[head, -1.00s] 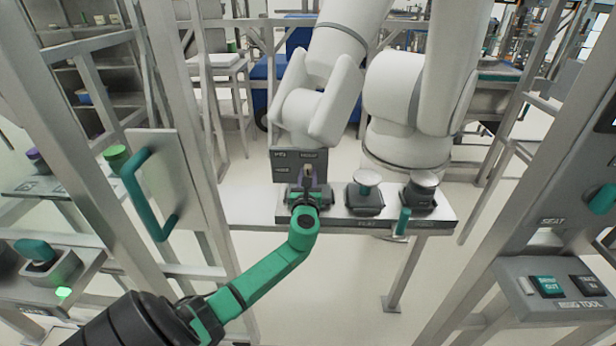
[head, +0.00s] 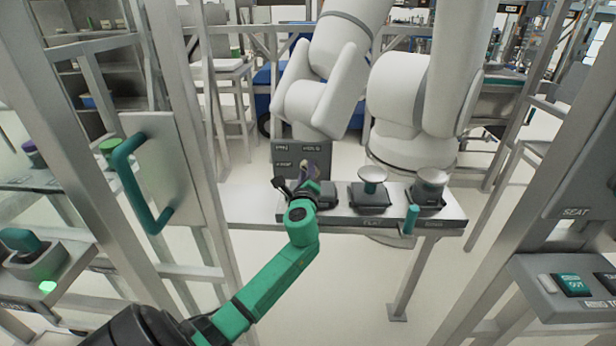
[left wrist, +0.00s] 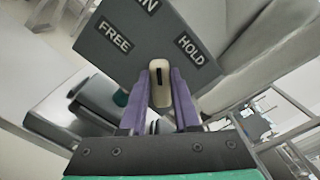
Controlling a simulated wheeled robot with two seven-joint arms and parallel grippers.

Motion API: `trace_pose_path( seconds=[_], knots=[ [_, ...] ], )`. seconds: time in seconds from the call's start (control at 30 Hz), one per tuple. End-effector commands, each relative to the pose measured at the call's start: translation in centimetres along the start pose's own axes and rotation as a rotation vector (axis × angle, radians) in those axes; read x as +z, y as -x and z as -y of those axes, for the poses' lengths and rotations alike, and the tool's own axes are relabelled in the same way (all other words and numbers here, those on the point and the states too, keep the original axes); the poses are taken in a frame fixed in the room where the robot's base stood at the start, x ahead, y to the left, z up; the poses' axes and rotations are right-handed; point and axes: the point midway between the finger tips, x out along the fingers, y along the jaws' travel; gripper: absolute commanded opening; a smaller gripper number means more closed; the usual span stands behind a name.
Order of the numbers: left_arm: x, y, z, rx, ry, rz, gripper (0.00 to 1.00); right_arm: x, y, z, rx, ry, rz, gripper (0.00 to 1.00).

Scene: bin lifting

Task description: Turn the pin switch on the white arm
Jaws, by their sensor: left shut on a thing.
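The pin switch is a cream knob (left wrist: 160,88) with a dark line, on a grey panel (head: 289,160) below the white arm (head: 318,88). The panel, labelled FREE and HOLD, also shows in the left wrist view (left wrist: 140,48), tilted. My left gripper (head: 307,177) is at the panel's lower front; its purple fingers also show in the left wrist view (left wrist: 160,98), shut on the knob from both sides. In that view the knob's line is upright, between the two labels. In the head view the gripper hides most of the knob. My right gripper is not in view.
A bench (head: 340,220) below the panel carries a round-topped button (head: 372,178), another button (head: 431,182) and a teal peg (head: 411,218). Metal frame posts stand on both sides. A door with a teal handle (head: 128,180) is at left, a button box (head: 570,285) at right.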

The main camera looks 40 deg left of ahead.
Motion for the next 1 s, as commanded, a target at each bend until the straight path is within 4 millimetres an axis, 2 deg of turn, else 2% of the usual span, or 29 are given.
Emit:
trace_pose_path(
  seconds=[0.1,0.6,1.0],
  knots=[
    [-0.3,0.0,-0.5,0.0,0.11,0.0,0.0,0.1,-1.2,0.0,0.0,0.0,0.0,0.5],
    [-0.4,0.0,-1.0,0.001,0.537,0.0,0.0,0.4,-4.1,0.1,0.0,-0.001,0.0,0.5],
    [-0.4,0.0,-1.0,0.002,0.686,0.0,0.0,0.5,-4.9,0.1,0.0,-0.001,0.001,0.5]
  ],
)
